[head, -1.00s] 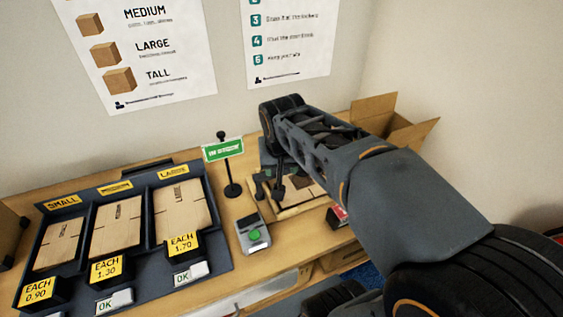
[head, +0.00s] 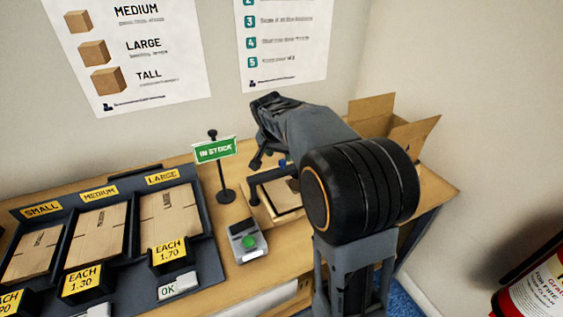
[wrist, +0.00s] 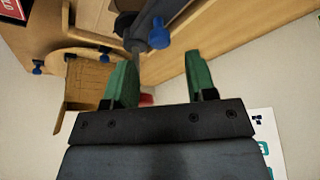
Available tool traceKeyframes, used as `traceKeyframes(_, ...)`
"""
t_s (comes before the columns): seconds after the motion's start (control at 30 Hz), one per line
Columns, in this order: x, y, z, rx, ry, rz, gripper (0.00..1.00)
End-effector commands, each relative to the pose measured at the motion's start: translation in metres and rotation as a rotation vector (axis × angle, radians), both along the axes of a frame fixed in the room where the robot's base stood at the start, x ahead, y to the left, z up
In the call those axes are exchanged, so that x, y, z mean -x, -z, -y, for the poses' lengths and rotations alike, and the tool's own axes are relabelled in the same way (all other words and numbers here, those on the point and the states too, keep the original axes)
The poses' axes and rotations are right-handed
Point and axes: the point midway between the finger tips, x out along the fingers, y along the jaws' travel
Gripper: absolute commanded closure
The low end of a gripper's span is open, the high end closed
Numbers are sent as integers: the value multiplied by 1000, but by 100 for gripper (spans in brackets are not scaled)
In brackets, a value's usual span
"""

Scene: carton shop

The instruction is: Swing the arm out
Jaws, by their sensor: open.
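My arm is bent, with its large dark elbow joint at the right of the middle in the head view and its far end over the back of the counter. The fingers cannot be made out there. In the wrist view my gripper (wrist: 160,72) has its two green fingers wide apart, with nothing held between them. A dark grey bar with a blue knob (wrist: 160,34) shows beyond the fingertips; I cannot tell the distance. The wooden counter (head: 436,192) lies under my arm.
An open carton (head: 412,130) stands at the counter's back right. A green sign (head: 214,150), a small device with a green button (head: 249,243) and a tray of flat cartons (head: 170,215) are left of my arm. A fire extinguisher (head: 535,290) stands at lower right.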

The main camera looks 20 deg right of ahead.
Motion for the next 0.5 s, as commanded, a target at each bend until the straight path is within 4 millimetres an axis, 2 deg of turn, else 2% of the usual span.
traceKeyframes(0.03,-2,10,3,0,1,-3,49)
traceKeyframes(0.2,-8,30,9,0,1,-3,49)
traceKeyframes(0.5,-13,44,13,0,0,0,49)
